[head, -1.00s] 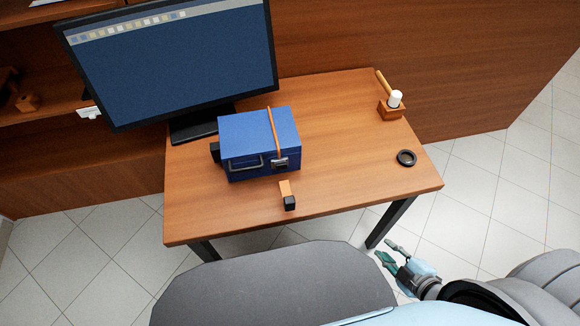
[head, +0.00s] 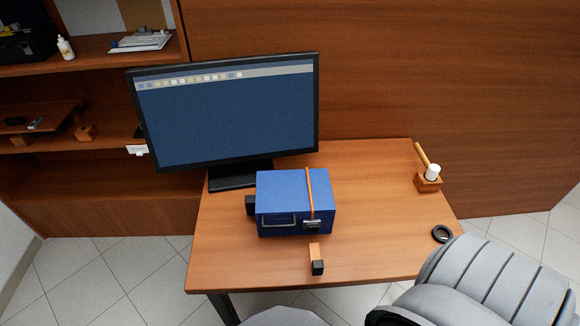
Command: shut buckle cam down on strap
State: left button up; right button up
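A blue box (head: 285,191) stands on the wooden desk in the head view. An orange strap (head: 310,190) runs over its top toward the front. A small metal buckle (head: 312,224) sits on the box's front face at the strap; whether its cam is up or down is too small to tell. An orange strip (head: 314,250) with a black block (head: 318,267) at its end lies on the desk in front of the box. My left gripper is not in view.
The desk (head: 225,262) has free room left and right of the box. A monitor (head: 230,115) stands behind it. A wooden holder (head: 428,183) with a white-capped item and a black ring (head: 442,234) are at the right.

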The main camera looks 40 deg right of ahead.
aim_at(311, 227)
jog(key=k, duration=0.7)
jog(key=z, duration=0.7)
jog(key=i, duration=0.5)
